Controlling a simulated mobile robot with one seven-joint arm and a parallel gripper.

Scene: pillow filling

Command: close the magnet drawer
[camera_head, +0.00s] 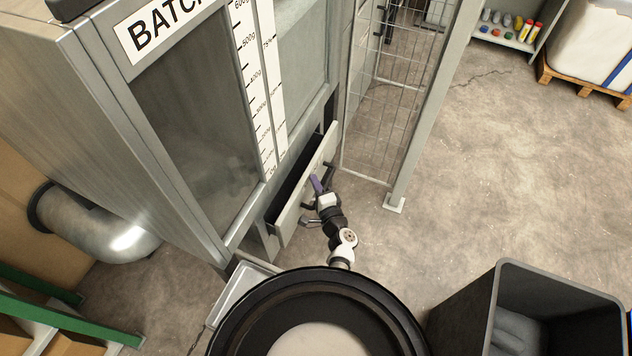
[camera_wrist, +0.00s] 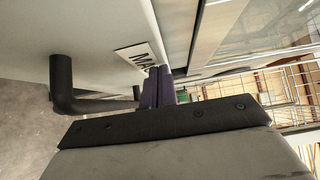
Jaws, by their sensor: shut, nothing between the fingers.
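The magnet drawer (camera_head: 291,217) sticks out from the bottom of the batch cabinet, and a dark gap shows behind its pale front panel. In the wrist view, its front (camera_wrist: 105,25) fills the upper left, with a partly hidden label (camera_wrist: 137,57) and a black bar handle (camera_wrist: 62,85). My gripper (camera_head: 317,184) is at the drawer front, by the handle. Its purple fingers (camera_wrist: 158,87) are shut together with nothing between them, and their tips are close to the label. I cannot tell whether they touch the panel.
The batch cabinet (camera_head: 140,100) stands above and left of the drawer. A wire mesh guard with a grey post (camera_head: 425,110) stands to the right. A dark bin (camera_head: 470,315) is at the lower right. The concrete floor (camera_head: 480,180) between is clear.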

